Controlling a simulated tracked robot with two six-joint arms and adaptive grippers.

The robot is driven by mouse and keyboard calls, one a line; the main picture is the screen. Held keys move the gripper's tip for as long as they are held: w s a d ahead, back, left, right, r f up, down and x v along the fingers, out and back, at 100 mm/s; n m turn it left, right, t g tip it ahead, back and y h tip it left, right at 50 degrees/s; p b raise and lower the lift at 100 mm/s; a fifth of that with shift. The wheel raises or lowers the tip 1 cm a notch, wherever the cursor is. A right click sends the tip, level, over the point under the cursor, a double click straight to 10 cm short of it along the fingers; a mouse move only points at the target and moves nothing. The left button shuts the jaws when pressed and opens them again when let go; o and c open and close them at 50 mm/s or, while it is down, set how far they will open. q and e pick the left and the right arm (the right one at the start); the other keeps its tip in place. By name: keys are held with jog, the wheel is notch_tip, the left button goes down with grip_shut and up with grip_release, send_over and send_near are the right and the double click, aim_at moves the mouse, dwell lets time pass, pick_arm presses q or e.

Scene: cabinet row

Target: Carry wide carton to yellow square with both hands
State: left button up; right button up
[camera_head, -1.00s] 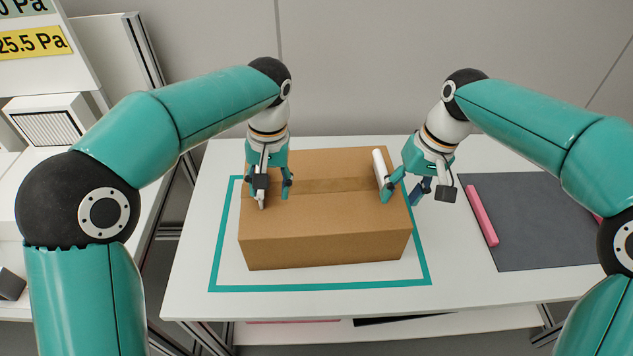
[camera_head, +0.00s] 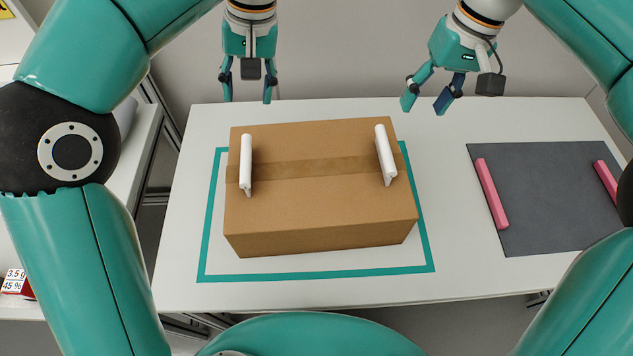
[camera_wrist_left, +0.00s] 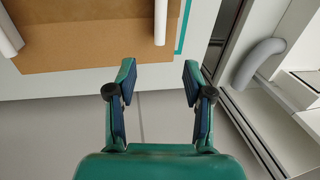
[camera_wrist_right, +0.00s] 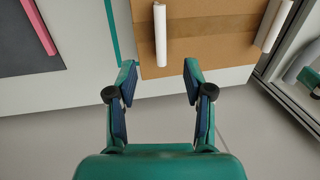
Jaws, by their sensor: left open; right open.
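The wide carton (camera_head: 310,212) is a brown box with a tape strip and two white handles on top, left (camera_head: 246,165) and right (camera_head: 386,155). It rests on the white table inside a teal square outline (camera_head: 320,273). No yellow square shows in any view. My left gripper (camera_head: 247,100) is open and empty, above and beyond the carton's far edge. My right gripper (camera_head: 424,108) is open and empty, beyond the carton's far right corner. Both handles are free; the carton also shows in the left wrist view (camera_wrist_left: 95,35) and right wrist view (camera_wrist_right: 205,40).
A dark grey mat (camera_head: 540,190) with two pink bars, left (camera_head: 490,194) and right (camera_head: 607,183), lies on the table's right part. Bare white table (camera_head: 445,200) separates it from the teal outline. A wall stands behind the table; another white surface is at left.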

aim_at(246, 147)
pick_arm(q)
jog(key=a+f, duration=0.1)
jog(key=f, duration=0.4)
jog(key=a+f, duration=0.1)
jog(key=f, duration=0.5)
jog(key=a+f, duration=0.1)
jog(key=f, duration=0.4)
jog(key=shift+s+a+f, duration=0.1)
jog(key=shift+s+f, duration=0.15)
jog(key=shift+s, duration=0.1)
pick_arm(e)
jog(key=a+f, duration=0.1)
jog(key=f, duration=0.4)
jog(key=a+f, duration=0.1)
jog(key=f, duration=0.5)
jog(key=a+f, duration=0.1)
jog(key=f, duration=0.4)
jog(key=shift+s+a+f, duration=0.15)
jog(key=shift+s+f, duration=0.1)
jog(key=shift+s, duration=0.05)
pick_arm(q)
jog(key=shift+c, duration=0.2)
pick_arm(e)
jog(key=shift+c, duration=0.2)
pick_arm(q)
grip_shut()
pick_arm(e)
grip_shut()
